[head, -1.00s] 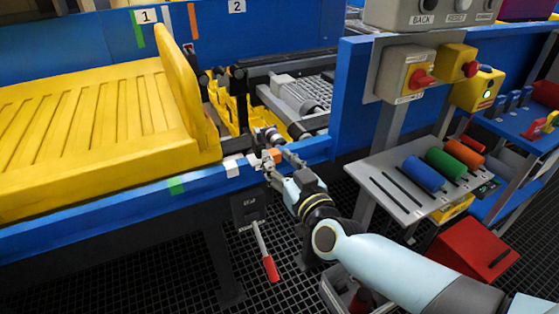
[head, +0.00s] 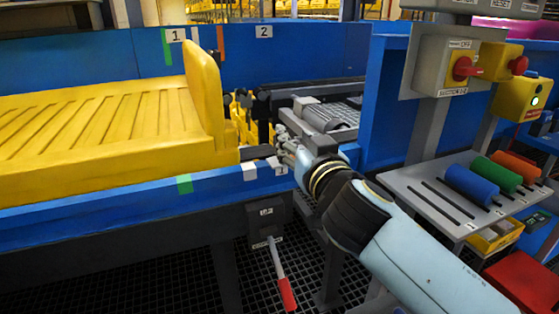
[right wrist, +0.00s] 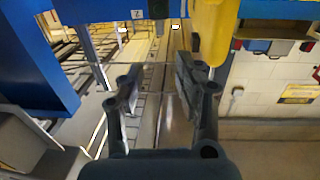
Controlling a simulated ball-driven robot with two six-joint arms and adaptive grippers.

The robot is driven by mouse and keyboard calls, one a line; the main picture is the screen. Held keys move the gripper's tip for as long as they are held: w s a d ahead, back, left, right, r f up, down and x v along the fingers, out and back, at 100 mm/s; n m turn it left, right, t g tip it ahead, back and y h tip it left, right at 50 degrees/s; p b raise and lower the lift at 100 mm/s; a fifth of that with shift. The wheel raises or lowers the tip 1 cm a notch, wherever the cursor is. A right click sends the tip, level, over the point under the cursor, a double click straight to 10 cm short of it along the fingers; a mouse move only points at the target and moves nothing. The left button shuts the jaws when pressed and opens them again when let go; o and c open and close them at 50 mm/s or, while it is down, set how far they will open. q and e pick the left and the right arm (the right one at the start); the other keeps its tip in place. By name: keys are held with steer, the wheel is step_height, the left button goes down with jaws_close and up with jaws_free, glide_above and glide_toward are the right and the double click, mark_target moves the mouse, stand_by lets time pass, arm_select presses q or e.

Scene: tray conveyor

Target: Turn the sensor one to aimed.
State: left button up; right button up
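Small dark fittings (head: 262,97) stand at the conveyor just right of the yellow tray's upright end. I cannot tell which one is sensor one or how it is aimed. My right gripper (head: 286,143) is over the near blue rail, right of these fittings. In the right wrist view its two fingers (right wrist: 157,88) are apart, with no object clearly held between them. In the head view the gripper body partly hides what lies behind it. My left gripper is not in view.
The yellow tray (head: 205,95) fills the left. Label 1 (head: 175,35) and label 2 (head: 263,31) are on the far blue wall. A red-handled lever (head: 284,290) hangs below the near rail. A shelf (head: 425,205) with coloured cylinders and a red-knobbed control box (head: 443,65) stand right.

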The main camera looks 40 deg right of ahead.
steer(key=x, duration=0.3)
steer(key=f+x, duration=0.1)
steer(key=x, duration=0.3)
steer(key=f+x, duration=0.1)
steer(key=x, duration=0.2)
steer(key=shift+w, duration=0.35)
steer(key=shift+c, duration=0.4)
